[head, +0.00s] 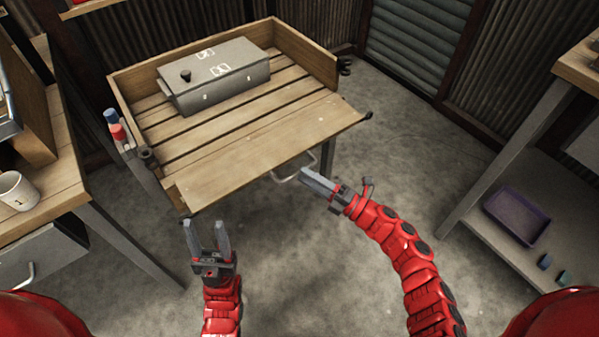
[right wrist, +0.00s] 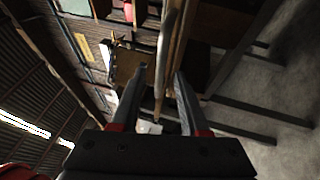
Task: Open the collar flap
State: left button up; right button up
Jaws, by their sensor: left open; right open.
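The wooden bench (head: 165,133) has raised board walls at its left, back and right. A wide, pale wooden board (head: 265,140) lies along its front, seemingly lowered and nearly flat; I take it as the collar flap. A curved metal handle (head: 292,177) sits below the board's front edge. My right gripper (head: 304,175) is open beside this handle; in the right wrist view a curved bar (right wrist: 163,65) runs between its fingers (right wrist: 160,80). Contact is not clear. My left gripper (head: 205,224) is open and empty, in front of the bench's left corner.
A grey metal box (head: 225,82) with a black knob stands on the bench. Red and blue cylinders (head: 117,128) are at its left side. A table with a white mug (head: 17,190) is at left. A shelf with a purple tray (head: 516,215) is at right. Floor between is clear.

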aim_at(282, 154)
jog(key=shift+x, duration=1.5)
grip_shut()
